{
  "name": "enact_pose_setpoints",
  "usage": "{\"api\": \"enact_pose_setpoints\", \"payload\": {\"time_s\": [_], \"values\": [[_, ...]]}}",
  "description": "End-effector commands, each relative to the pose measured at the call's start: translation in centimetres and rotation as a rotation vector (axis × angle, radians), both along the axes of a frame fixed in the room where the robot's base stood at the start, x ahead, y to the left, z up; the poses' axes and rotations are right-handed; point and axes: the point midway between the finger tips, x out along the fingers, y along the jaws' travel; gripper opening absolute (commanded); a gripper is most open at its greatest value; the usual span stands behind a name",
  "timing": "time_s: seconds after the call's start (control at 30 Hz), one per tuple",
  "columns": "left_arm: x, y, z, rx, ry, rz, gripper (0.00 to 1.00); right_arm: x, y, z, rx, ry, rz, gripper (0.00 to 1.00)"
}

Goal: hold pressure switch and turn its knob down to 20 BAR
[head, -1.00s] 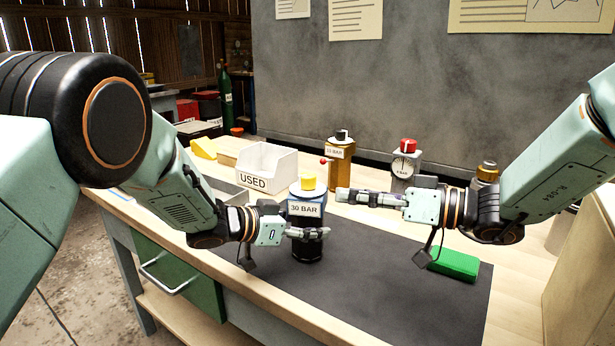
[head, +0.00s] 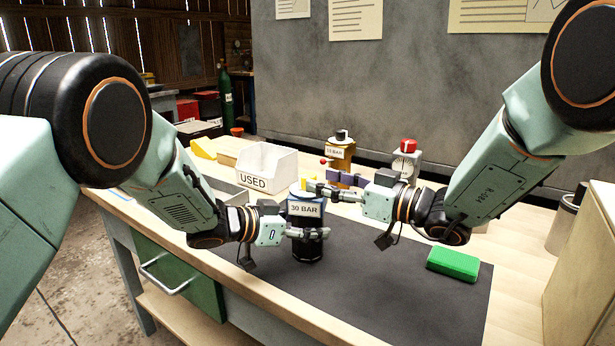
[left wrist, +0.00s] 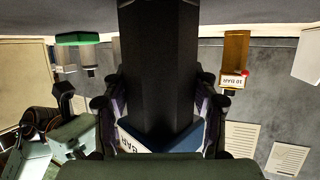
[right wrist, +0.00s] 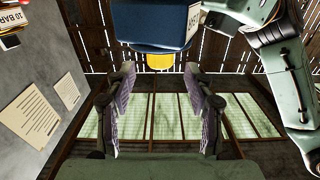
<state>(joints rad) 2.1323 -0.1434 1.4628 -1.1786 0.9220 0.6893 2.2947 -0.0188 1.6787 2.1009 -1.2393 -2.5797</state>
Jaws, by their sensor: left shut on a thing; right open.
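The pressure switch (head: 306,209) stands upright on the dark mat, with a black base, a blue top and a label reading 30 BAR. My left gripper (head: 318,233) is shut on the switch's black lower body, which also fills the middle of the left wrist view (left wrist: 158,70). My right gripper (head: 322,188) is open at the height of the knob. In the right wrist view the knob lies beyond and between the spread fingertips.
A white USED bin (head: 266,172) stands behind the switch. A brass 10 BAR unit (head: 340,152) and a gauge with a red cap (head: 406,160) stand at the back. A green block (head: 453,263) lies on the right of the mat (head: 400,300). The front of the mat is clear.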

Motion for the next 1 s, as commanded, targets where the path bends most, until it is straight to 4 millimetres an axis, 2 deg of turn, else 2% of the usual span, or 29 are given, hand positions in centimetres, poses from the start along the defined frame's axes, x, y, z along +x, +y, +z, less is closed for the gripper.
{"api": "enact_pose_setpoints", "payload": {"time_s": [0.1, 0.3, 0.7, 1.0], "values": [[0.0, 0.0, 0.0, 0.0, 0.0, 0.001, 0.03, 1.1, 1.8, -0.1, -0.003, -0.001, 0.003, 0.53], [0.0, 0.0, 0.0, 0.0, 0.0, 0.001, 0.03, 2.4, 3.6, -0.1, -0.001, 0.001, 0.002, 0.53], [0.0, 0.0, 0.0, 0.0, 0.0, 0.001, 0.03, 2.8, 4.1, 0.0, 0.001, 0.002, 0.0, 0.53], [0.0, 0.0, 0.0, 0.0, 0.0, 0.001, 0.03, 2.8, 4.1, 0.0, 0.001, 0.002, 0.0, 0.28]]}}
